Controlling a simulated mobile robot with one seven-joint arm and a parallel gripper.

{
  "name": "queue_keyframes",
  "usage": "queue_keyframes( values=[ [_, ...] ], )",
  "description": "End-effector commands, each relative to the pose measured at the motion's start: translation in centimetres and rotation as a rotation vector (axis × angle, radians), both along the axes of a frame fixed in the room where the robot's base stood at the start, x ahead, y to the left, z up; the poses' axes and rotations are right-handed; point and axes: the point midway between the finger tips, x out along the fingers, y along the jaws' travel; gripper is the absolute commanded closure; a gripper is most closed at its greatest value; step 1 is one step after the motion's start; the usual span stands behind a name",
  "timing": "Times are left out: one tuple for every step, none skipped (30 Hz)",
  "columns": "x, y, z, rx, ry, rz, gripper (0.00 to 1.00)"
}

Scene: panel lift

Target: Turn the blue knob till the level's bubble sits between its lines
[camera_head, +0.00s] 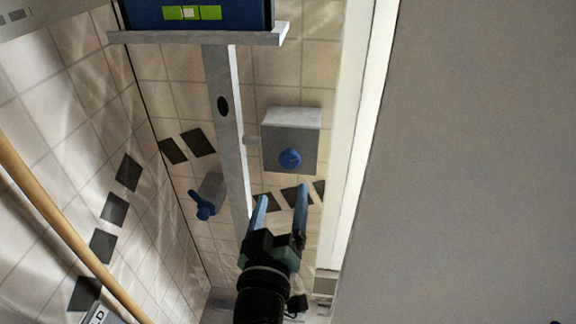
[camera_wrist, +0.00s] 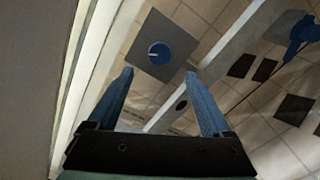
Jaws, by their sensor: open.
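The blue knob (camera_head: 290,159) is round and sits on the front of a grey box (camera_head: 305,122) on the tiled wall. In the wrist view the knob (camera_wrist: 160,53) shows a pale pointer mark and lies beyond and between my fingertips. My gripper (camera_head: 282,195) is open and empty, just below the knob in the head view and apart from it. In the wrist view its two fingers (camera_wrist: 158,74) point toward the box. The level's green vial (camera_head: 209,13) is at the top of the head view, with a pale bubble (camera_head: 188,13) near its middle. Its lines are too small to place surely.
A grey post (camera_head: 222,75) carries a shelf (camera_head: 250,38) with a dark blue panel (camera_head: 246,12). A blue lever (camera_head: 203,206) on a grey mount is left of the post. A plain grey surface (camera_head: 470,150) fills the right. A wooden rail (camera_head: 60,218) crosses the left.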

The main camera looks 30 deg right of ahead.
Motion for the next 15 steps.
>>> queue_keyframes(
  values=[
    [0.9,-0.7,0.2,0.000,-0.002,-0.004,0.16],
    [1.4,-1.1,0.2,0.000,-0.001,-0.004,0.16],
    [2.2,-1.5,0.3,0.000,-0.002,-0.002,0.16],
    [2.7,-1.9,0.2,-0.001,-0.002,-0.002,0.16],
    [3.2,-2.2,0.2,-0.001,-0.001,-0.003,0.16],
    [3.9,-2.7,0.2,0.001,-0.002,-0.003,0.16],
    [4.3,-3.0,0.2,0.000,-0.003,-0.002,0.16],
    [4.8,-3.3,0.2,0.000,-0.003,-0.002,0.16],
    [5.4,-3.7,0.2,0.000,-0.002,-0.001,0.16],
    [5.8,-4.0,0.1,0.000,-0.001,-0.002,0.16],
    [6.2,-4.2,0.2,0.000,-0.002,-0.001,0.16],
    [6.6,-4.5,0.1,0.001,-0.001,-0.001,0.16],
    [6.9,-4.7,0.1,0.000,-0.002,-0.001,0.16],
    [7.2,-4.9,0.1,0.000,-0.002,0.000,0.16],
    [7.5,-5.1,0.1,0.001,-0.001,-0.001,0.16]
  ],
)
